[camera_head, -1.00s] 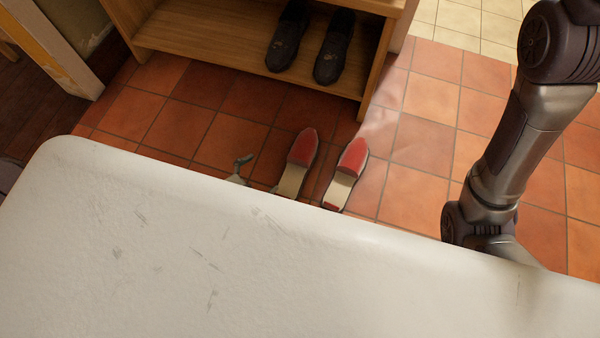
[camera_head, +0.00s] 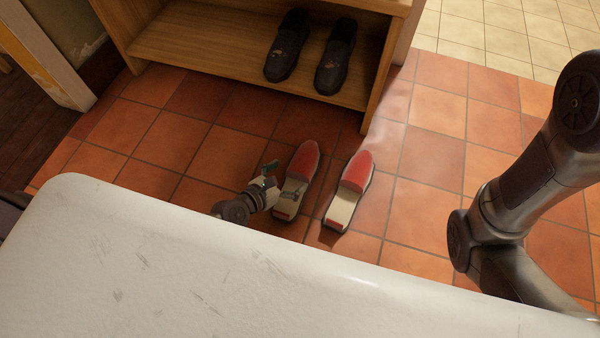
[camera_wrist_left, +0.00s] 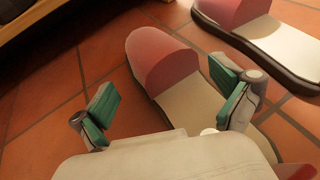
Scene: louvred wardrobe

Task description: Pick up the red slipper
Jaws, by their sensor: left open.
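Two red slippers with cream insoles lie side by side on the tiled floor. In the head view the left slipper (camera_head: 302,162) is partly hidden by my left gripper (camera_head: 280,180); the right slipper (camera_head: 354,172) is fully visible. My left gripper is open and empty at the left slipper's heel half. In the left wrist view that slipper (camera_wrist_left: 163,58) lies ahead of and partly between the green-padded fingers (camera_wrist_left: 168,98). The left finger is over bare tile, the right finger near the slipper's right edge. The other slipper (camera_wrist_left: 270,38) is at upper right. My right gripper is out of view.
A wooden shelf unit (camera_head: 220,55) stands behind, with a pair of dark shoes (camera_head: 310,55) on its low shelf. Terracotta tiles (camera_head: 425,205) are clear right of the slippers. My white base top fills the front.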

